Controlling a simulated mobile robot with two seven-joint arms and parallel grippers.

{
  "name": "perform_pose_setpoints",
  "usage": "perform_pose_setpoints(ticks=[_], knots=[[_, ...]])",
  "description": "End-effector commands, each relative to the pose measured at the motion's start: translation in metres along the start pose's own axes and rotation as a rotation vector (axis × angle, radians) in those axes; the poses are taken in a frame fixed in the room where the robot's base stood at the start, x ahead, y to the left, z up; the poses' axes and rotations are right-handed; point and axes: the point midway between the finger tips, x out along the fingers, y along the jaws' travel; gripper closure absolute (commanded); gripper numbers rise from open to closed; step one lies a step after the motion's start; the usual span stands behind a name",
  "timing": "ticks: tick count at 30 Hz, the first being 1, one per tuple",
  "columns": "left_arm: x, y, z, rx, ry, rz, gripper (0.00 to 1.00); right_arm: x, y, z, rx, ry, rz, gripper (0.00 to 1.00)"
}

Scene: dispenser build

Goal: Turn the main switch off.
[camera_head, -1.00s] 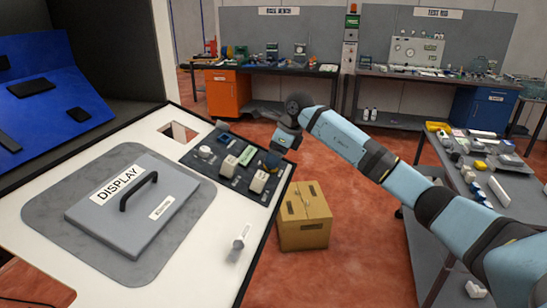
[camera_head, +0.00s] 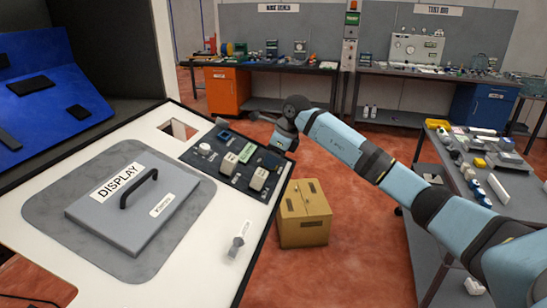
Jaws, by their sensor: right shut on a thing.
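The black control panel (camera_head: 193,158) is set along the far right part of the white console top. It carries a round white knob (camera_head: 205,149), a pale switch (camera_head: 228,163), a green-and-white part (camera_head: 247,152) and another pale switch (camera_head: 258,179). Their small labels cannot be read, so I cannot tell which is the main switch. My right gripper (camera_head: 271,157) reaches down to the panel's far right corner and is shut on a small part there. The gripper itself hides that part and its position. My left gripper is not in view.
A grey cover marked DISPLAY (camera_head: 110,225) with a black handle lies on the console. A small silver lever (camera_head: 236,246) stands near the console's right edge. A cardboard box (camera_head: 305,232) is on the floor beside it. A cluttered grey table (camera_head: 440,240) stands at right.

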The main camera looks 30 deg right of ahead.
Motion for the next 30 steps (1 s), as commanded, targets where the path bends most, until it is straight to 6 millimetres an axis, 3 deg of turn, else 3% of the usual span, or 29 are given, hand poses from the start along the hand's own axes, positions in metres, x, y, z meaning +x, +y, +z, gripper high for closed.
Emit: perform_pose_setpoints(ticks=[11, 30], knots=[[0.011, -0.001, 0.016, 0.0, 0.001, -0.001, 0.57, 0.002, 0.0, -0.002, -0.214, 0.001, 0.0, 0.73], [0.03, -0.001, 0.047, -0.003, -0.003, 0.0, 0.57, 0.002, 0.002, -0.001, -0.821, 0.0, 0.006, 0.73]])
